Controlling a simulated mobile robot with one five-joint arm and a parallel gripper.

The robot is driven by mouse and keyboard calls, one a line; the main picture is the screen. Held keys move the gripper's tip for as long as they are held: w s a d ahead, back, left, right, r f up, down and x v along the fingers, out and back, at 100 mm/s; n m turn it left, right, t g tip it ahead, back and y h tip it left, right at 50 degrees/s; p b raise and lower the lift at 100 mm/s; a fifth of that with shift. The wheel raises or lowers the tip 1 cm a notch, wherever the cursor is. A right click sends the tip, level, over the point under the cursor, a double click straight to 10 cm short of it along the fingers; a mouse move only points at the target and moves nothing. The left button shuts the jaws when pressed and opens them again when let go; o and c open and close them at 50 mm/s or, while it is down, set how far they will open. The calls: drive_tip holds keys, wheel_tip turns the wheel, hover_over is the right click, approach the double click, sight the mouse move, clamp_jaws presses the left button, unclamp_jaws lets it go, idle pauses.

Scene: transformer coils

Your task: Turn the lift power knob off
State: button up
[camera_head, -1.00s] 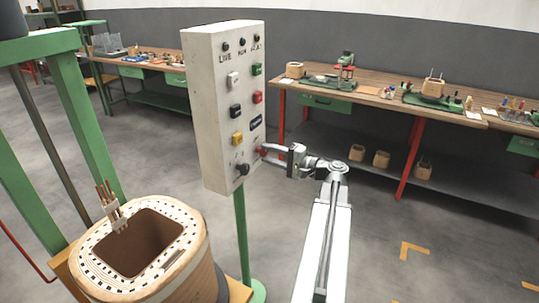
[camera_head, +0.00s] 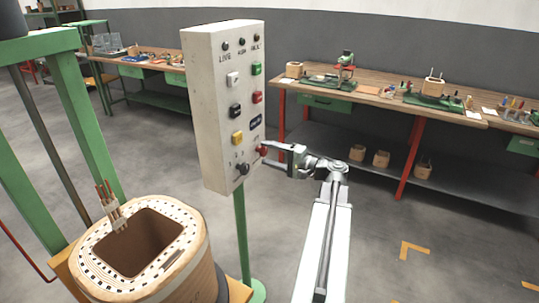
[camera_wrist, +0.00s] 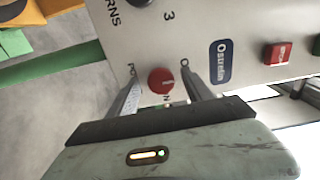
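A pale control box (camera_head: 208,110) stands on a green post, with lamps, buttons and knobs on its front. A red knob (camera_head: 262,151) sits low on the right of that face; it also shows in the wrist view (camera_wrist: 161,81), with partly hidden letters around it. My gripper (camera_head: 268,150) reaches the box from the right. In the wrist view my gripper (camera_wrist: 160,76) is open, with one finger on each side of the red knob and a gap on both sides. A black knob (camera_head: 242,169) is at the lower left.
A wound coil (camera_head: 95,255) with a hollow middle stands at the lower left beside a green frame (camera_head: 80,110). Workbenches (camera_head: 380,95) with parts run along the back wall. Open floor (camera_head: 440,225) lies at the right.

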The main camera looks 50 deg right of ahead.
drive_tip(key=v, duration=0.7)
drive_tip(key=shift+s, duration=0.4)
